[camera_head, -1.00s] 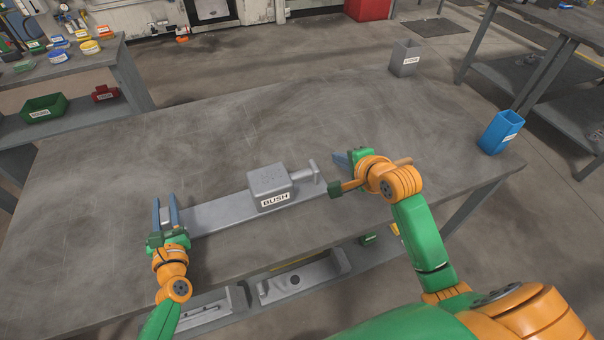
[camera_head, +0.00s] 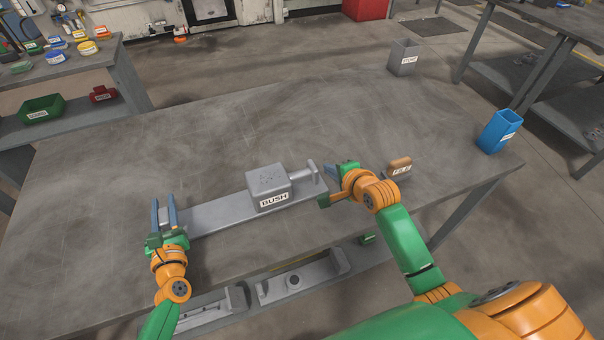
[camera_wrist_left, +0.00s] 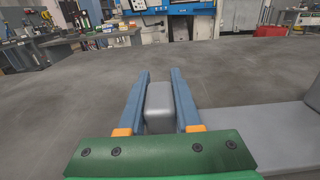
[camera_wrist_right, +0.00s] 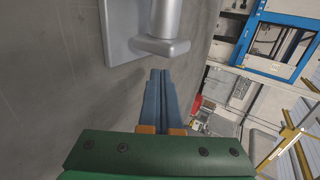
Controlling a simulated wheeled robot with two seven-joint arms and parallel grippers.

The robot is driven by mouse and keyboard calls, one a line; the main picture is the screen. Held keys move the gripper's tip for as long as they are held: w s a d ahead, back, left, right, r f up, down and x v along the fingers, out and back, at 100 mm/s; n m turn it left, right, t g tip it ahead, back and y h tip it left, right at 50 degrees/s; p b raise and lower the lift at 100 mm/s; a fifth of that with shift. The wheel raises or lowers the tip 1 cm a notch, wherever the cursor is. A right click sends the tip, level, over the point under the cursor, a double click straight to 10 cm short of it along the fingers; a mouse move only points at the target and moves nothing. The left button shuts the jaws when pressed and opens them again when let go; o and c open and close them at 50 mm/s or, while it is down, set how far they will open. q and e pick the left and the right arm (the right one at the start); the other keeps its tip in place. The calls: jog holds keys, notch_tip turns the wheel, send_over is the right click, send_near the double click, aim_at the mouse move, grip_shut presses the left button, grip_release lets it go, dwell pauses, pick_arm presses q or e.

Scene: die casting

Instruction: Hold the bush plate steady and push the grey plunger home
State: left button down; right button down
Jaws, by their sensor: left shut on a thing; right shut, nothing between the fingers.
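The grey bush plate (camera_head: 215,212) lies along the table with a block labelled BUSH (camera_head: 268,186) on it. The grey plunger (camera_head: 313,170) sticks out of the block's right side and ends in a cross-piece; its end also shows in the right wrist view (camera_wrist_right: 162,46). My left gripper (camera_head: 164,203) is shut on the plate's left end; in the left wrist view a grey upright end piece (camera_wrist_left: 160,108) sits between its fingers. My right gripper (camera_head: 328,173) is shut and empty, just right of the plunger's end. In the right wrist view its fingertips (camera_wrist_right: 161,75) show close to the plunger; contact is unclear.
A brown-topped item with a label (camera_head: 400,167) stands behind my right wrist. A blue bin (camera_head: 499,133) is at the table's right end and a grey bin (camera_head: 404,60) at the far edge. The table behind the plate is clear. Grey parts (camera_head: 300,277) lie on the lower shelf.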

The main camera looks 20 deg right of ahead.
aim_at(308, 175)
jog(key=shift+a, duration=3.5)
jog(key=shift+s+a, duration=0.1)
jog(key=shift+a, duration=0.55)
pick_arm(q)
jog(key=shift+f, duration=0.1)
pick_arm(e)
jog(key=shift+d, duration=1.35)
notch_tip(308, 175, up, 9)
